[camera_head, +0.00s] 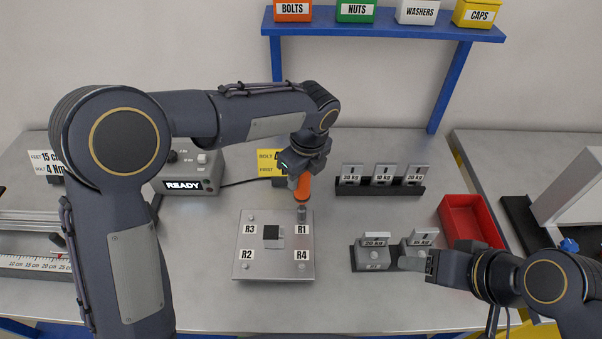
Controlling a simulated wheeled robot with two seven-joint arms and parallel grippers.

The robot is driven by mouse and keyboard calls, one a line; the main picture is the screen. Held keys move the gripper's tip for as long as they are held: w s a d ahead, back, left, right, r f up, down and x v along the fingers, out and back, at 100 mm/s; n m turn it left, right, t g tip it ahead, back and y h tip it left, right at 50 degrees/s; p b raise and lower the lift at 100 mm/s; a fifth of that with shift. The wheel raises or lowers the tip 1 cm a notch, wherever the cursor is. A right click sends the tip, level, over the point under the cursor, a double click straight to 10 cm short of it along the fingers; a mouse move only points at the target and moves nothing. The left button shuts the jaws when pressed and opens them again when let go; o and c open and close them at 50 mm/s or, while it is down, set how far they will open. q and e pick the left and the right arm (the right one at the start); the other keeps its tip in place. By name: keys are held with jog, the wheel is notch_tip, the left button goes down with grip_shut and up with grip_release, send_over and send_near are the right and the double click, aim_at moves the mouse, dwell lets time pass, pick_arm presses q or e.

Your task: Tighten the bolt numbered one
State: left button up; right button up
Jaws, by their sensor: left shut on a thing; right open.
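A square metal plate (274,270) lies on the table with corner labels R1, R2, R3 and R4. Bolt heads show near R3 (251,218), R2 (242,266) and R4 (302,267). My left gripper (303,172) is shut on an orange-handled driver (303,188), which points down. The driver's metal tip (301,214) is at the R1 corner and hides the bolt there; I cannot tell whether it touches. A yellow card (266,163) with bolt text stands behind, partly hidden by the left gripper. My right gripper (415,262) is open beside the weight blocks at the right.
A control box (190,170) reading READY stands at the back left. A black rack with weight cards (381,187), a weight block marked 20 kg (374,255) and a red tray (470,222) are at the right. Bare table lies in front of the plate.

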pick_arm(q)
jog(key=shift+f+b, duration=0.3)
jog(key=shift+f, duration=0.2)
dwell(0.5)
jog(key=shift+s+f, duration=0.15)
jog(key=shift+f, duration=0.1)
dwell(2.0)
jog(key=shift+r, duration=0.1)
jog(key=shift+r+p, duration=1.85)
jog(key=shift+r, duration=0.8)
jog(key=shift+w+a, duration=0.1)
jog(key=shift+w, duration=0.1)
